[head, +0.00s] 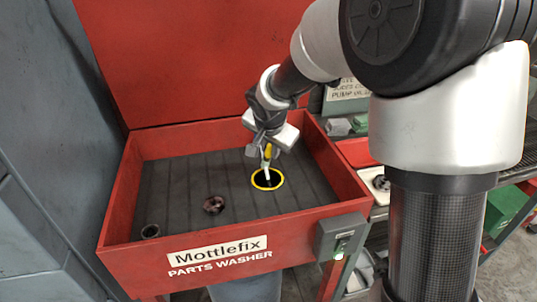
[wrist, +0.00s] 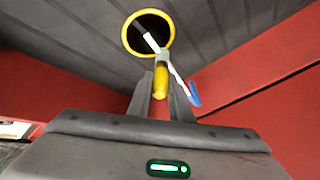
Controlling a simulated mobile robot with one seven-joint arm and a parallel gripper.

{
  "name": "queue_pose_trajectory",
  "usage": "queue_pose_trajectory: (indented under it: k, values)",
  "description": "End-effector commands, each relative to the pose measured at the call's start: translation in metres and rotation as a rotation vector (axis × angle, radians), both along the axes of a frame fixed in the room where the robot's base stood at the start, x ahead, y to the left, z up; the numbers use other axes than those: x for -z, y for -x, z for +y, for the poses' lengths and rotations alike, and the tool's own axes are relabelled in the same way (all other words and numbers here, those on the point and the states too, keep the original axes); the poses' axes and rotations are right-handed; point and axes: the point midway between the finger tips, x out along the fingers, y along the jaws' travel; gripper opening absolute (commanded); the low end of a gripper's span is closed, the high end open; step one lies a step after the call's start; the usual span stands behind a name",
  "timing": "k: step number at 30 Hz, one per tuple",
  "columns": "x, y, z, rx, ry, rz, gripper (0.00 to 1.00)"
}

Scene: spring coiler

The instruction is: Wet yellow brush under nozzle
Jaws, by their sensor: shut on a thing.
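The yellow brush (head: 267,153) is in my gripper (head: 265,142), over the yellow-ringed hole (head: 255,182) in the washer's basin. In the wrist view, the fingers of my gripper (wrist: 161,85) are shut on the yellow handle of the brush (wrist: 161,82). Its white part and dark tip point toward the hole, whose yellow rim (wrist: 171,38) shows behind. I cannot tell whether the tip is inside the hole. A thin white rod with a blue end (wrist: 194,94) crosses beside the handle; I cannot tell whether it is the nozzle. No nozzle is clear in the head view.
The red parts washer (head: 215,264) has raised walls around a dark ribbed floor (head: 180,190). A dark round part (head: 214,205) and a small dark ring (head: 150,231) lie there. A switch box (head: 343,240) is on its front right. The raised red lid (head: 200,60) stands behind.

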Motion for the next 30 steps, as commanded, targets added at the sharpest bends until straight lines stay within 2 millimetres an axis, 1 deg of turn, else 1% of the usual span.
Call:
queue_pose_trajectory:
  k: [5,21,30]
  values:
    - [-0.004,0.002,0.0,0.0,0.0,-0.001,0.0]
    - [-0.037,0.027,-0.006,0.001,-0.001,-0.001,0.0]
    - [-0.04,0.032,-0.006,0.0,0.0,0.0,0.0]
